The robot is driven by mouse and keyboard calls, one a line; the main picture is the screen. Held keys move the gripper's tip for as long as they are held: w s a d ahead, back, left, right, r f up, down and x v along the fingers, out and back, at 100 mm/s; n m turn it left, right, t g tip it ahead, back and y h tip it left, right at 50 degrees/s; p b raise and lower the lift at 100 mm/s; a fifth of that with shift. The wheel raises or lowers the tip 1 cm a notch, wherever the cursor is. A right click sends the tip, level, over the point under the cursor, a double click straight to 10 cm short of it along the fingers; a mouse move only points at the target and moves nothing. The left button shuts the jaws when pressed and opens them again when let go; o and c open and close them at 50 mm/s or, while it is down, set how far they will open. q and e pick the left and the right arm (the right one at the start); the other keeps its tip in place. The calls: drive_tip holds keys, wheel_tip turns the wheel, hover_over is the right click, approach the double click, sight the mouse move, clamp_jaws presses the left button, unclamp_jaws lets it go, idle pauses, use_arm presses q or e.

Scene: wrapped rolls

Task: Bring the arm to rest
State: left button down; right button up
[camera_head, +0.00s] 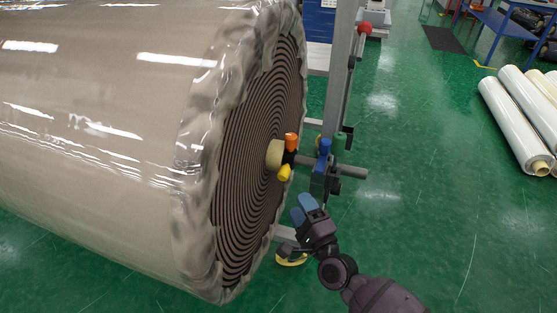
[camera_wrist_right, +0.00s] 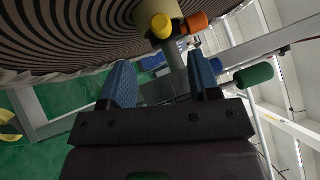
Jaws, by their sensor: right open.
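My right gripper (camera_head: 301,207) comes in from the lower right in the head view, its blue fingertips near the end face of a large wrapped roll (camera_head: 250,150). In the right wrist view the blue fingers of my right gripper (camera_wrist_right: 160,82) stand apart with nothing held between them. Beyond them are the roll's core (camera_wrist_right: 160,10), a yellow knob (camera_wrist_right: 162,26) and an orange knob (camera_wrist_right: 195,21). My left gripper is not in view.
A metal stand (camera_head: 338,70) with a red knob (camera_head: 365,27), a blue knob (camera_head: 324,146) and a green knob (camera_head: 340,141) rises beside the roll. White rolls (camera_head: 515,120) lie at the right. A blue table (camera_head: 500,22) stands behind. Green floor between is clear.

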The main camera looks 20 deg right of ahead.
use_arm(q)
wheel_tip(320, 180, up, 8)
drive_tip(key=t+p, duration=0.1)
drive_tip(key=p, duration=0.8)
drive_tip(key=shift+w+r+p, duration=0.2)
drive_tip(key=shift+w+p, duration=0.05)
drive_tip(key=shift+p, duration=0.15)
use_arm(e)
drive_tip(key=s+d+n+g+h, duration=0.1)
drive_tip(key=s+d+n+g, duration=0.3)
drive_tip(key=s+n, duration=0.5)
drive_tip(key=s+d+f+n+g+h, duration=0.1)
drive_tip(key=s+d+n+g, duration=0.3)
drive_tip(key=s+n, duration=0.6)
drive_tip(key=s+h, duration=0.1)
drive_tip(key=s, duration=1)
drive_tip(key=shift+s+d+g+h, duration=0.3)
drive_tip(key=shift+d+g, duration=0.1)
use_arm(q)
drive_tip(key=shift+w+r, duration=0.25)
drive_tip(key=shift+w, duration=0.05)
use_arm(e)
drive_tip(key=shift+f, duration=0.15)
drive_tip(key=shift+o, duration=0.2)
